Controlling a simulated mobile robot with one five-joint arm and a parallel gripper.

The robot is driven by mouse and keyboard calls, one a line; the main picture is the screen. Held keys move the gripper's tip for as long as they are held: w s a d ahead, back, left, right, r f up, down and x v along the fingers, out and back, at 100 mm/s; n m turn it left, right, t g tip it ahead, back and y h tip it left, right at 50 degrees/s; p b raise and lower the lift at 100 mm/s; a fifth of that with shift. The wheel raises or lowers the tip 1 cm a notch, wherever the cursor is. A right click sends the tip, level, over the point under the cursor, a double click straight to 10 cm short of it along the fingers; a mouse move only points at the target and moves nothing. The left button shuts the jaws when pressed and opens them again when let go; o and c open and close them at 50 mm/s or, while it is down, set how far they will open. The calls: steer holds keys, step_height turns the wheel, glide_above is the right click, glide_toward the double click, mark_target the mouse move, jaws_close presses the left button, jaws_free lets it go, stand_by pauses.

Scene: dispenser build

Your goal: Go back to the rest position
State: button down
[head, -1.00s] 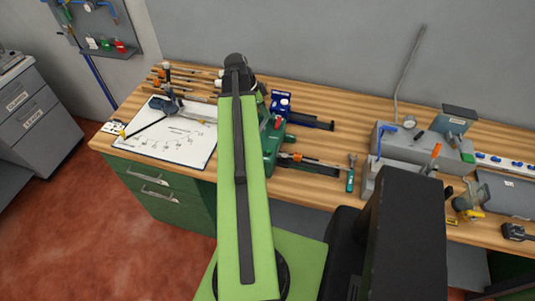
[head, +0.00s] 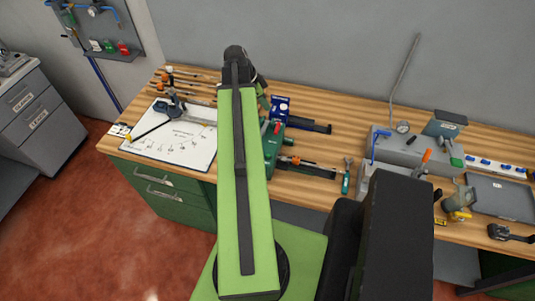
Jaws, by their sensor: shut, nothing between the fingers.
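My arm's green upper link (head: 243,190) points away from me toward the workbench (head: 345,100). Its black elbow joint (head: 236,56) is at the far end, in front of the bench and wall in this view. A dark part of the arm shows just right of the elbow. My gripper is not visible; the arm hides whatever lies beyond the elbow. No object is seen being carried.
A white drawing sheet (head: 190,148) and tools lie on the bench's left. A green tool (head: 271,150) and a blue one (head: 281,106) are close right of my arm. A grey fixture (head: 400,148) stands further right. Red floor (head: 90,240) is clear at lower left.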

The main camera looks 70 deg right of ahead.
stand_by(0.3)
steer(key=w+a+f+n+t+b, duration=0.1)
steer(key=w+a+f+n+b, duration=0.15)
steer(key=w+a, duration=0.45)
steer(key=w+a+f+n+b, duration=0.1)
steer(key=w+a+f+b, duration=0.15)
steer(key=w, duration=0.85)
steer(key=w+a+f+n+t+b, duration=0.1)
steer(key=w+a+f+n+b, duration=0.15)
steer(key=w+a, duration=0.5)
steer(key=w+a+f+n+t+b, duration=0.1)
steer(key=w+a+f+n+b, duration=0.15)
steer(key=w+a, duration=0.5)
steer(key=w+a+f+n+y+b, duration=0.1)
steer(key=a+f+n+b, duration=0.1)
steer(key=a+n, duration=0.8)
steer(key=a+f+n+y+b, duration=0.1)
steer(key=a+f+n, duration=0.3)
steer(key=a+n, duration=0.7)
steer(key=a+b, duration=0.1)
steer(key=a, duration=1.1)
steer(key=shift+w+a+t+y, duration=0.3)
steer(key=shift+w+a+t, duration=0.05)
steer(key=shift+w+t, duration=0.05)
